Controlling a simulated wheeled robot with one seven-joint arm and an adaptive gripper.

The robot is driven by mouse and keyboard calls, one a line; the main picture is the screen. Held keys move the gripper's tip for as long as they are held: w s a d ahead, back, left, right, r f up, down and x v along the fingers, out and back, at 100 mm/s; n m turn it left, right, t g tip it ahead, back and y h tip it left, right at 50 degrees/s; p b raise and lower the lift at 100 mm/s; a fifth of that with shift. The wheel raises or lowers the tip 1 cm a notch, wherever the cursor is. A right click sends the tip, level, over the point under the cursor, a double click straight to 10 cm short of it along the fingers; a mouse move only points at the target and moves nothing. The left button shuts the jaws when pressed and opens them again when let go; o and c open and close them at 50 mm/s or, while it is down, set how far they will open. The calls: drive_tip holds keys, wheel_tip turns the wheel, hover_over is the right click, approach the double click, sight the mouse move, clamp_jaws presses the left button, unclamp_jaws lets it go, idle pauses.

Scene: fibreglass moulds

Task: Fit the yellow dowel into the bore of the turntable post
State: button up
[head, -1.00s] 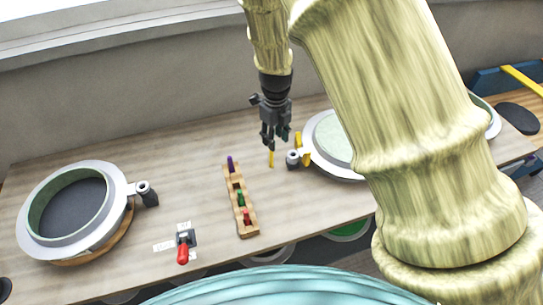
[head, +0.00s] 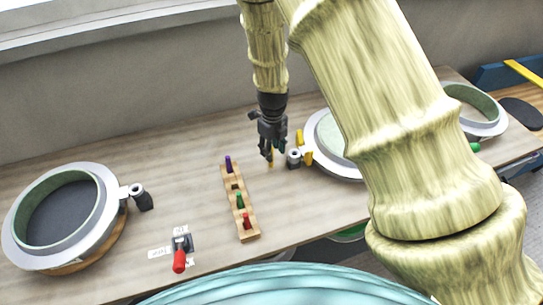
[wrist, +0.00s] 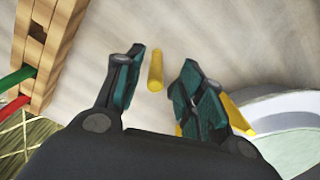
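The yellow dowel (head: 271,160) stands out below my gripper (head: 267,156), near the bench top, between the rack and the right-hand mould. In the wrist view the dowel (wrist: 155,70) lies between the two spread fingers of my gripper (wrist: 160,75), with a visible gap on each side. It looks upright on the bench; its foot is hard to make out. A grey post with a pale ring-shaped top (head: 294,155) stands just right of the gripper, beside the right-hand mould (head: 325,150). I cannot see down into either bore.
A wooden rack (head: 248,236) with purple, green and red pegs stands left of the gripper. A yellow piece (head: 304,147) sits on the right-hand mould's edge. A red-handled switch (head: 180,256) is at the front.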

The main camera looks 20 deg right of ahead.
sight(271, 166)
drive_tip(key=shift+s+a+f+p, duration=0.15)
drive_tip(key=shift+f+p, duration=0.35)
drive_tip(key=shift+f, duration=0.35)
drive_tip(key=shift+w+a+f+p, duration=0.1)
drive_tip(key=shift+f+p, duration=0.4)
drive_tip(key=shift+f, duration=1.4)
drive_tip(key=shift+c, duration=0.5)
clamp_jaws()
